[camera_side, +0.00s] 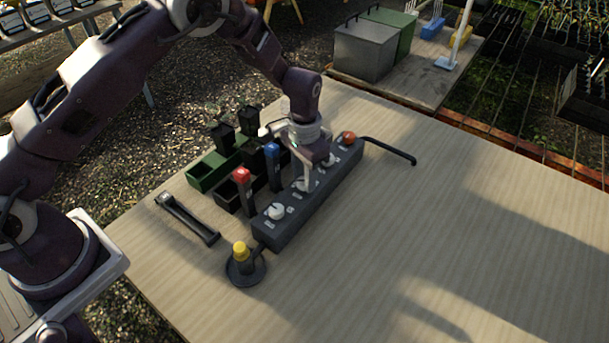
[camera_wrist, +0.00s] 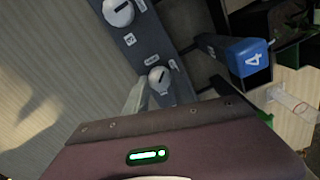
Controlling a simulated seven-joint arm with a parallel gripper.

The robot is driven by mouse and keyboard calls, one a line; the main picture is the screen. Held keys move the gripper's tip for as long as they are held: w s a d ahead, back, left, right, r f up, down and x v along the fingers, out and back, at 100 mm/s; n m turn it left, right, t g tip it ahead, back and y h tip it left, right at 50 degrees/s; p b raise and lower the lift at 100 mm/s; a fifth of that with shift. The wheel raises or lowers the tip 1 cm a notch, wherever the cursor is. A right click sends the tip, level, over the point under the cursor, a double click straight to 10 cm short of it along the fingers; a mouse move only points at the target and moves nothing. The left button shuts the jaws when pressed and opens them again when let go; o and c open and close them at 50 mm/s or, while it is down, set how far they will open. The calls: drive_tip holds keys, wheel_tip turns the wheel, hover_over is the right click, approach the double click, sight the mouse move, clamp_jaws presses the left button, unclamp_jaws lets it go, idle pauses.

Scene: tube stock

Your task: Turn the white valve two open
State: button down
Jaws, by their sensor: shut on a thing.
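A dark valve block (camera_side: 264,235) on the table carries three white knobs and a red one. The middle white valve (camera_side: 301,187) is the second from either end of the white ones. My gripper (camera_side: 307,184) reaches down from above and is shut on this middle valve, partly hiding it. In the wrist view the white valve (camera_wrist: 160,76), with a dark line across its face, shows beside my pale finger (camera_wrist: 135,97). Labels next to the knobs are too small to read surely.
White knobs (camera_side: 276,211) (camera_side: 329,160) flank the held one; a red knob (camera_side: 348,138) is at the far end. Red-capped (camera_side: 242,175) and blue-capped (camera_side: 272,152) posts stand close left. A yellow-topped item (camera_side: 240,250) stands in front.

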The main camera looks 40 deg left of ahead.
drive_tip(key=n, duration=0.5)
drive_tip(key=shift+n, duration=2.4)
drive_tip(key=c, duration=1.1)
unclamp_jaws()
drive_tip(key=shift+o, duration=0.2)
